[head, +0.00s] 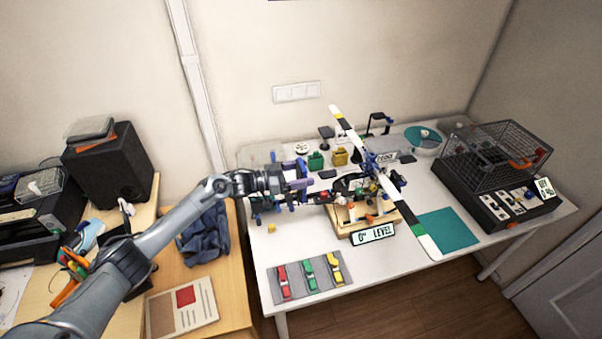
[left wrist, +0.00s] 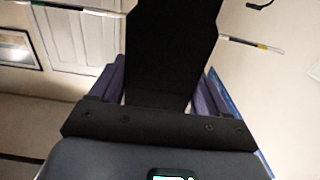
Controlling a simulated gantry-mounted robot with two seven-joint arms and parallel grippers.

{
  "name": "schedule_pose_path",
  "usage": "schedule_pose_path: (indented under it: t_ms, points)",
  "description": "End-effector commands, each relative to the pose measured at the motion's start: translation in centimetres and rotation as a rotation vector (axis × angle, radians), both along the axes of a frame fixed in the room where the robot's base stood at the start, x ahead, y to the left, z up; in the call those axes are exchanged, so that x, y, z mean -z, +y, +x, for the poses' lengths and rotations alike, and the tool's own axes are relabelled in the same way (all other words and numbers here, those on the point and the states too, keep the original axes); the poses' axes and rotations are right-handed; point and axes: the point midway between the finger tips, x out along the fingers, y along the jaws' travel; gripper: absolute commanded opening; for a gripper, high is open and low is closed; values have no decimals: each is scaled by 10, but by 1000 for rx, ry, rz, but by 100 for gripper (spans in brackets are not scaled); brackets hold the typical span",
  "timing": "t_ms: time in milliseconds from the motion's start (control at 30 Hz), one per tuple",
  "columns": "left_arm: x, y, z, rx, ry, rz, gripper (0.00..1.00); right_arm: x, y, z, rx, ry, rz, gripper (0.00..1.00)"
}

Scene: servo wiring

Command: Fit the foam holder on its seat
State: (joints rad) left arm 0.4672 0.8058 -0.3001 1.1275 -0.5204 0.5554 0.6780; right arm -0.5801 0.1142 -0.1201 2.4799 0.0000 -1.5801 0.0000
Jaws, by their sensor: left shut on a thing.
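My left gripper (head: 305,175), with purple fingers, reaches in from the left over the table, left of the wooden-based rig. In the left wrist view, a broad black piece (left wrist: 168,50) stands between the two purple fingers, and the gripper is shut on it; it looks like the foam holder. In the head view the fingers and the clutter behind them mostly hide this piece. The rig (head: 355,228) has a long striped beam (head: 401,208) lying diagonally across it. I cannot make out the seat. My right gripper is not in view.
A display reading "0° LEVEL" (head: 373,234) stands at the rig's front. A grey mat (head: 296,291) with red, green and yellow items lies at the front left. A teal mat (head: 452,229) lies to the right, beside a black caged unit (head: 492,155). The table's front middle is clear.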

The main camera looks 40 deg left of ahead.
Motion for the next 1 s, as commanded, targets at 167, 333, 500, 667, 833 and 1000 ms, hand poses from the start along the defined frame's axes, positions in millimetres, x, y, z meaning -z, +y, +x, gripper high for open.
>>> schedule_pose_path:
  t_ms: [167, 333, 500, 667, 833, 1000]
  points:
    - [4, 0, 0, 0, 0, 0, 47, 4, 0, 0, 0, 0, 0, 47]
    - [8, 0, 0, 0, 0, 0, 47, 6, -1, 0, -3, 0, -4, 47]
    - [11, 0, 0, 0, 0, 0, 47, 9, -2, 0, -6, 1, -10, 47]
    - [11, 0, 0, 0, 0, 0, 47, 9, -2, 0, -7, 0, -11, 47]
    - [12, 0, 0, 0, 1, 1, 87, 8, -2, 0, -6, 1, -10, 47]
    - [12, 0, 0, 0, 1, 0, 100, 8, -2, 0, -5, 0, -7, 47]
